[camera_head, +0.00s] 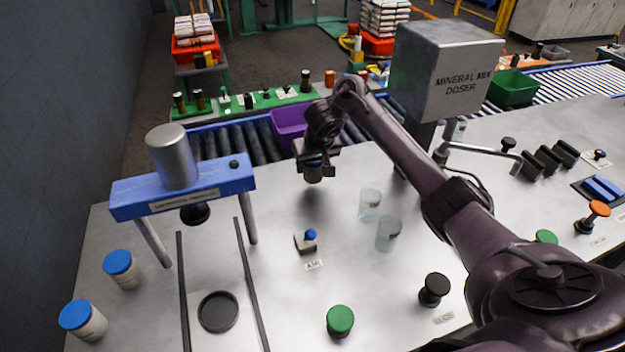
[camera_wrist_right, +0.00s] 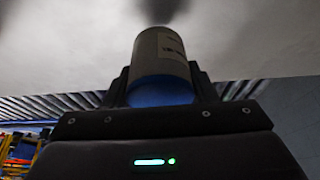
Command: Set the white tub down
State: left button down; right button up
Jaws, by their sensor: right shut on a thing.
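My right gripper (camera_head: 315,166) hangs over the back middle of the steel table, near the conveyor edge. In the right wrist view my right gripper (camera_wrist_right: 158,92) is shut on a white tub (camera_wrist_right: 160,55) with a label; the tub's blue lid sits between the fingers, on the palm side. In the head view the held tub (camera_head: 313,174) shows only as a small piece below the fingers. A dark shadow lies on the table below it, and the tub looks clear of the surface. My left gripper is not in view.
Two clear beakers (camera_head: 370,204) stand to the right of the gripper. A blue press (camera_head: 185,190) and two blue-lidded tubs (camera_head: 122,268) stand at left. A purple bin (camera_head: 288,124) is behind on the rollers, and a mineral mix doser (camera_head: 445,75) at right.

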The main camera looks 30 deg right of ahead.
aim_at(313, 174)
notch_tip(313, 174, down, 3)
jog(key=shift+f, duration=0.2)
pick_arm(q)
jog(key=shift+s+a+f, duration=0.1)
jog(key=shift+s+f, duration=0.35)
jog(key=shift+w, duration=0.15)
pick_arm(e)
jog(key=o, duration=1.1)
jog(key=shift+f, duration=0.15)
jog(key=shift+c, duration=0.2)
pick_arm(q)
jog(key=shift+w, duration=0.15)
